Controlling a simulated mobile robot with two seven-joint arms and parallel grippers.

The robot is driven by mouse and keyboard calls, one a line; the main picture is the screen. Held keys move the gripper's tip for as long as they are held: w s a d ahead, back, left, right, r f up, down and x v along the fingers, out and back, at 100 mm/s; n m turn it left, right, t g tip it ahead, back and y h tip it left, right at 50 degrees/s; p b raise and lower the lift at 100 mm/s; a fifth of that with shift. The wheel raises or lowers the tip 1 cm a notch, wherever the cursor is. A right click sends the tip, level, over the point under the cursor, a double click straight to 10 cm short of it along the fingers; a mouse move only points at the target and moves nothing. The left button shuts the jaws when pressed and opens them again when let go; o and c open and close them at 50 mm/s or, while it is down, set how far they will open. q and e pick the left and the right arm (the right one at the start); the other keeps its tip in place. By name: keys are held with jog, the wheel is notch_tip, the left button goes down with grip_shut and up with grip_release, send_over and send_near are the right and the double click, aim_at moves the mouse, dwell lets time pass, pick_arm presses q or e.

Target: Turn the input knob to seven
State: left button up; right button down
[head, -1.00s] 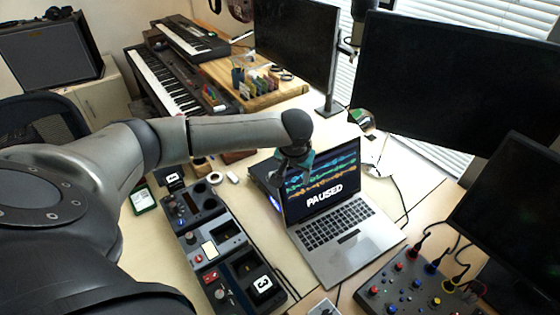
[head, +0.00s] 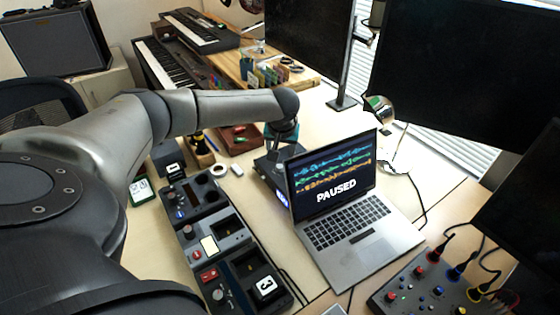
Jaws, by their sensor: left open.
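A dark box (head: 266,170) with a small blue lit display stands on the desk just left of the open laptop (head: 360,222). My left arm reaches in from the left, and my left gripper (head: 279,155) points down over the box, close to its top. The gripper is open; its fingertips are small and dark against the box, so I cannot tell whether they touch it. I cannot make out an input knob or its numbers. My right gripper is not in view.
A row of dark control modules (head: 207,245) with knobs, buttons and a block marked 3 runs along the near left desk. A panel with coloured plugs (head: 425,285) lies at the lower right. A monitor (head: 308,50) stands behind the box.

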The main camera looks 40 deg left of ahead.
aim_at(280, 167)
pick_arm(q)
jog(key=b+x, duration=0.4)
jog(key=x, duration=0.6)
jog(key=shift+c, duration=0.2)
grip_shut()
dwell(0.4)
